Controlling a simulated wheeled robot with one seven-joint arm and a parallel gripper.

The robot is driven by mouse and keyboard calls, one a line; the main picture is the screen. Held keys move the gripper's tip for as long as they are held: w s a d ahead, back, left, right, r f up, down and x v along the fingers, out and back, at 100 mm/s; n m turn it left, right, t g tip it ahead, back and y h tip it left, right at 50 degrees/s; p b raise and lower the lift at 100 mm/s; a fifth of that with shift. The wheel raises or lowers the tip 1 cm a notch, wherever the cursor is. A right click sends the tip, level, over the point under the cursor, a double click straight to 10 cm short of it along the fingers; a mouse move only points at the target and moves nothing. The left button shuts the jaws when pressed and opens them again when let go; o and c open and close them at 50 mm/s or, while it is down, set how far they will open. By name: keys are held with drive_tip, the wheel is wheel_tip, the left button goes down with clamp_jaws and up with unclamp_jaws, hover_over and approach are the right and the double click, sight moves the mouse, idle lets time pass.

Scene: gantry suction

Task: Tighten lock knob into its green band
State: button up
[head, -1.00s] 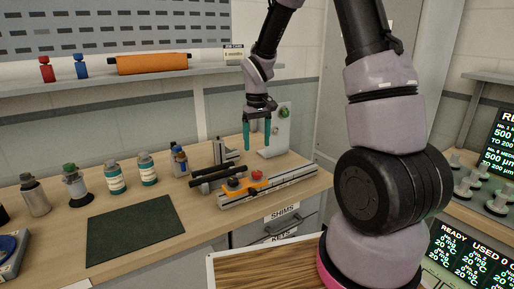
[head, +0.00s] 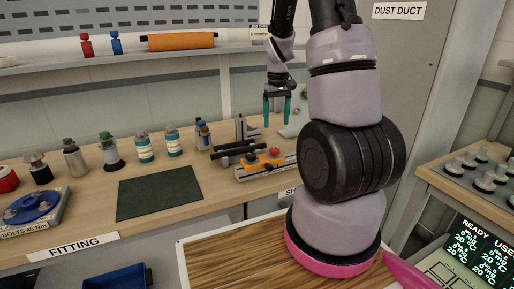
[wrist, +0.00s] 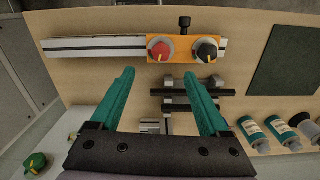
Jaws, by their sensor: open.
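An orange carriage (wrist: 183,57) sits on a pale rail (wrist: 95,45); it carries a red knob (wrist: 160,48) and a black knob (wrist: 205,50) with a white pointer mark. The carriage also shows in the head view (head: 262,162), on the bench right of the mat. I cannot tell which knob is the lock knob, and no green band can be made out on either. My gripper (wrist: 159,76) is open and empty, its two teal fingers apart. In the head view my gripper (head: 277,120) hangs above the bench, over the rail area, touching nothing.
Dark bars on a stand (wrist: 190,93) lie beside the carriage. A dark green mat (head: 160,193) lies left of it, with several bottles (head: 144,148) behind. A yellow-green knob (wrist: 36,161) stands on a white plate at lower left. The shelf (head: 110,65) runs behind.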

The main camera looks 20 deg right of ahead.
sight(274, 149)
wheel_tip(274, 149, down, 11)
drive_tip(key=shift+a+r, duration=0.1)
idle(0.3)
drive_tip(key=shift+c, duration=0.3)
clamp_jaws()
drive_tip(key=m, duration=0.5)
drive_tip(key=shift+o, duration=0.3)
unclamp_jaws()
drive_tip(key=shift+r, duration=0.1)
